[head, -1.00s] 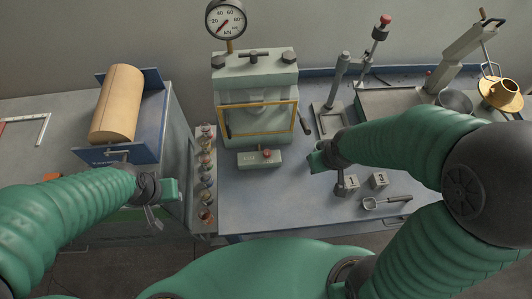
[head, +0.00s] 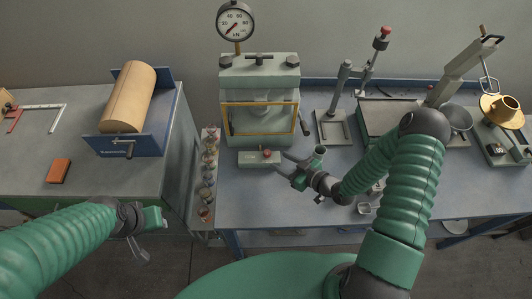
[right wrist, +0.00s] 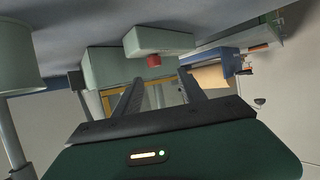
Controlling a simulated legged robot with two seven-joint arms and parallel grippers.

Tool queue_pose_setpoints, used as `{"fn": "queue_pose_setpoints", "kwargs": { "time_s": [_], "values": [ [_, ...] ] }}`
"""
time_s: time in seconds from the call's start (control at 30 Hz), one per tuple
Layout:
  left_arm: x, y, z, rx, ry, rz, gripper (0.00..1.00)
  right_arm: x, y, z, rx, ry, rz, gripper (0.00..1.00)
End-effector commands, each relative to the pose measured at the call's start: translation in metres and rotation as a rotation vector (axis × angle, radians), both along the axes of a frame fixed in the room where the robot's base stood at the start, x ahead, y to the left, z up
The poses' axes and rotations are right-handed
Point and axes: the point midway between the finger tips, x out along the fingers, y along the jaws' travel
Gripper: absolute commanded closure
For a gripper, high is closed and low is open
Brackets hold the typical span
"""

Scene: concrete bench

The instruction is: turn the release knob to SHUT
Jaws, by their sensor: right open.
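The small pale green box (head: 254,158) stands on the bench in front of the press, with a red knob (head: 266,153) on it. I take this as the release knob; its label and setting are too small to read. My right gripper (head: 279,163) is open and empty, just right of the box, its fingers pointing towards it. In the right wrist view the knob (right wrist: 154,60) shows ahead, between the lines of the two spread fingers and apart from them. My left gripper (head: 152,219) hangs in front of the left bench, far from the box; its jaws are unclear.
The green press (head: 260,90) with its yellow-framed guard stands behind the box, a gauge (head: 235,22) above it. A green cylinder (head: 320,151) stands close behind my right gripper. Bench in front of the box is clear.

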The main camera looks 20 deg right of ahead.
Motion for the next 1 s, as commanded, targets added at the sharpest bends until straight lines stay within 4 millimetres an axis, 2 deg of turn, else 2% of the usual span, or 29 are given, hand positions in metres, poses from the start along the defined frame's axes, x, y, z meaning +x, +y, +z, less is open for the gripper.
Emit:
{"fn": "queue_pose_setpoints", "kwargs": {
  "time_s": [0.1, 0.3, 0.43, 0.7, 1.0],
  "values": [
    [0.000, 0.000, 0.006, 0.000, 0.000, -0.001, 0.64, 0.025, 0.013, -0.011, 0.004, 0.000, 0.002, 0.52],
    [0.000, 0.000, 0.010, 0.000, 0.000, -0.002, 0.64, 0.058, 0.031, -0.028, 0.000, 0.001, 0.000, 0.52],
    [0.000, 0.000, 0.010, 0.000, 0.000, -0.001, 0.64, 0.068, 0.038, -0.032, -0.002, 0.002, -0.001, 0.52],
    [0.000, 0.000, 0.010, 0.000, 0.000, -0.001, 0.64, 0.069, 0.039, -0.033, -0.003, 0.002, -0.001, 0.52],
    [0.000, 0.000, 0.010, 0.000, 0.000, -0.001, 0.64, 0.068, 0.037, -0.034, 0.000, 0.004, 0.000, 0.91]
  ]
}}
